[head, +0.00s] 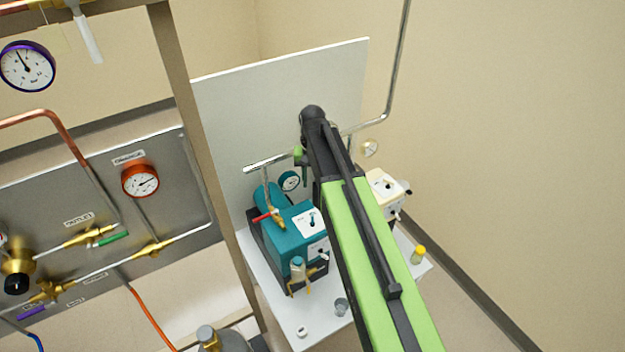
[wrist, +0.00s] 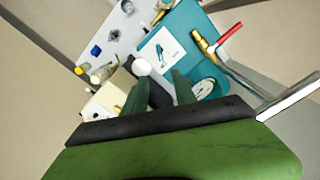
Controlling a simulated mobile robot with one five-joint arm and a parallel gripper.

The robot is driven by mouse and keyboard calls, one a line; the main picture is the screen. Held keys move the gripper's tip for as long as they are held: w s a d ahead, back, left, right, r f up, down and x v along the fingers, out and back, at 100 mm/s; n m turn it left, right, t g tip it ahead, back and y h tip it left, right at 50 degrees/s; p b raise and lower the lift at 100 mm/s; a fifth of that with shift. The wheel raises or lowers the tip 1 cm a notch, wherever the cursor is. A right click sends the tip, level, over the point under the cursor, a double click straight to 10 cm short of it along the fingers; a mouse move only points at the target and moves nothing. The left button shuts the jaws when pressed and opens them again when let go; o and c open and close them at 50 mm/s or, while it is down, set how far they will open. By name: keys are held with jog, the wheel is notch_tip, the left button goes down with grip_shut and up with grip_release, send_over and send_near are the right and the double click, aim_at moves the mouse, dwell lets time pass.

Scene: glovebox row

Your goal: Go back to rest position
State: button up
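My gripper (wrist: 160,78) shows in the wrist view as two dark green fingers with a clear gap between them. It is open, and I see nothing held between the fingers. Behind them lie the teal pump (wrist: 190,32) and a cream-coloured unit (wrist: 106,103). In the head view my green and black arm reaches up and away over the small bench, and its far end hides most of the gripper. Only a small green part shows beside the arm's end, near a metal pipe.
In the head view the teal pump (head: 290,238) with a red-handled valve stands left of my arm, the cream unit (head: 384,190) right. A yellow-capped vial (head: 418,255) and a small beaker (head: 341,307) stand on the white bench (head: 262,290). A gauge panel (head: 60,215) fills the left.

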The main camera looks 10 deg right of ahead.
dwell(0.4)
jog(key=s+f+n+b, duration=0.2)
jog(key=s+f+b, duration=1.2)
jog(key=f+b, duration=0.3)
jog(key=shift+s+f+n, duration=0.15)
jog(key=shift+f+n, duration=0.15)
jog(key=shift+a, duration=0.15)
